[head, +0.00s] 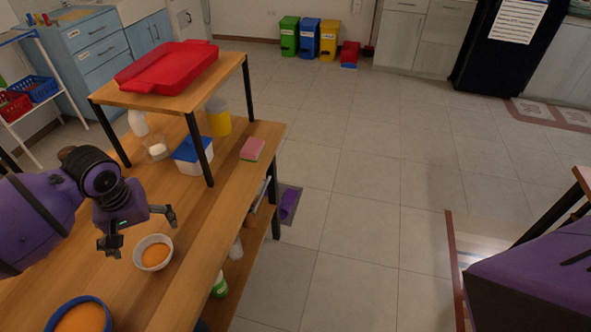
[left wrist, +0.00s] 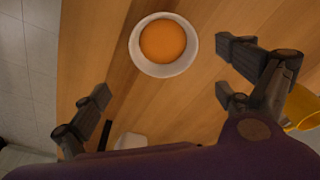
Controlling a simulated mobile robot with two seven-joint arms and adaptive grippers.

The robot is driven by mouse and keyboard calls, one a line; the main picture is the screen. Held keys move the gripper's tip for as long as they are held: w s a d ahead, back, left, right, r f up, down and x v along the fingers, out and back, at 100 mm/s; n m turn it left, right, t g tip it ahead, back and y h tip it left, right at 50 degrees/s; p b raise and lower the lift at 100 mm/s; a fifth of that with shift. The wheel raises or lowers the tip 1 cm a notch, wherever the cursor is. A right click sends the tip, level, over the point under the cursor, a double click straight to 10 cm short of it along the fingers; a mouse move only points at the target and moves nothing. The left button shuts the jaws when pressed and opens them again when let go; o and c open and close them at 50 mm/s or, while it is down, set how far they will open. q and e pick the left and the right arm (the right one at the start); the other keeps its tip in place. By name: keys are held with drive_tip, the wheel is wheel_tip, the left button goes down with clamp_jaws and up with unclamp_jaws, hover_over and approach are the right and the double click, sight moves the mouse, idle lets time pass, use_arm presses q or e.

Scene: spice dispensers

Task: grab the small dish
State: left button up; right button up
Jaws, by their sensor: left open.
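The small dish (head: 154,267) is a white round bowl with orange powder in it, on the wooden table near its right edge. In the left wrist view the dish (left wrist: 163,72) is at the top centre, beyond the fingertips. My left gripper (head: 141,231) is open and empty, above the table just behind the dish. In the left wrist view its fingers (left wrist: 163,92) are spread wide with bare wood between them, apart from the dish. My right gripper is out of view.
A larger blue bowl (head: 62,303) of orange powder is nearer me. A blue-lidded tub (head: 190,160), yellow container (head: 218,122) and white bottle (head: 138,122) stand under a raised shelf (head: 172,101) with black legs. A pink sponge (head: 252,149) lies further right.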

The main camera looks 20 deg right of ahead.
sight(158, 255)
use_arm(q)
drive_tip(key=shift+f, duration=0.45)
drive_tip(key=shift+s+a+f, duration=0.1)
drive_tip(key=shift+s+f, duration=0.05)
drive_tip(key=shift+f, duration=0.5)
drive_tip(key=shift+s+f, duration=0.15)
drive_tip(key=shift+f, duration=0.45)
drive_tip(key=f, duration=0.3)
drive_tip(key=shift+w+a+f, duration=0.1)
drive_tip(key=shift+a+f, duration=0.1)
drive_tip(key=shift+f, duration=0.15)
drive_tip(key=shift+f+b, duration=0.25)
drive_tip(key=shift+b, duration=0.05)
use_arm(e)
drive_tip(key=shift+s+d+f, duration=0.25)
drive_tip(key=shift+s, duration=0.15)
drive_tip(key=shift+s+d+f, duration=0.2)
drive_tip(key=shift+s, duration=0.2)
use_arm(q)
drive_tip(key=shift+c, duration=0.4)
drive_tip(key=c, duration=1.3)
drive_tip(key=shift+o, duration=0.2)
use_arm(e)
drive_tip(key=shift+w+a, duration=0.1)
